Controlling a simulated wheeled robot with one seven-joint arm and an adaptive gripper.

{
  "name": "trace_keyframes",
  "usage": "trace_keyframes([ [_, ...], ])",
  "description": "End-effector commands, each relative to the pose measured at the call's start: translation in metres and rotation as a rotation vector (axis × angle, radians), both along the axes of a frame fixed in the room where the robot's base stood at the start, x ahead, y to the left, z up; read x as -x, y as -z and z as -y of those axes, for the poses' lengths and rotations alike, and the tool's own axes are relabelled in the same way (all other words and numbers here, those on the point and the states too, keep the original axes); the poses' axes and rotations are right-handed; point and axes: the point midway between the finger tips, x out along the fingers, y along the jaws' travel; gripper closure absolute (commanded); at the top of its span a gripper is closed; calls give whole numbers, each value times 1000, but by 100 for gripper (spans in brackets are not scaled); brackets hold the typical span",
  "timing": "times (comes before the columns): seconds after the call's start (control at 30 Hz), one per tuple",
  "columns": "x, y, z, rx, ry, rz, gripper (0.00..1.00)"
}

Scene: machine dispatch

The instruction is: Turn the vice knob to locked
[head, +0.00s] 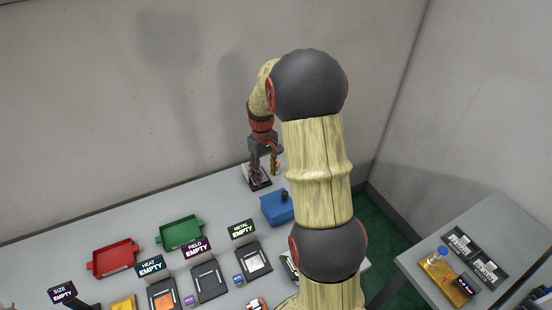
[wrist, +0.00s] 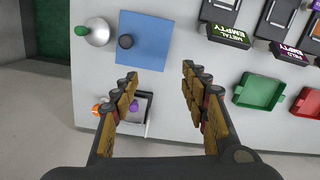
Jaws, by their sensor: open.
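My gripper (head: 265,168) is at the back of the bench near the wall, fingers pointing down and apart. In the wrist view my gripper (wrist: 160,72) is open, with nothing between its fingers. A small dark-framed device (wrist: 141,128) with a pale plate, an orange part (wrist: 101,108) and a purple part (wrist: 136,103) lies behind the left finger, partly hidden. A blue block (wrist: 152,60) with a dark round knob (wrist: 126,41) sits nearby; the block also shows in the head view (head: 271,212). I cannot tell which part is the vice knob or its setting.
A silver dome (wrist: 97,33) with a green tip stands beside the blue block. Green (head: 180,232) and red (head: 115,257) trays lie to the left, behind pads with signs reading EMPTY. A side table (head: 420,262) stands at right.

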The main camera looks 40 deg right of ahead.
Motion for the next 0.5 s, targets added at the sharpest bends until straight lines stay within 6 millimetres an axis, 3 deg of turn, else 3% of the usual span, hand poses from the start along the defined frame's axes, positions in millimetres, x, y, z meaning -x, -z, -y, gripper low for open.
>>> trace_keyframes([
  [0.27,-37,53,66,-48,-220,-24,55],
  [0.5,-70,105,123,-82,-531,-4,55],
])
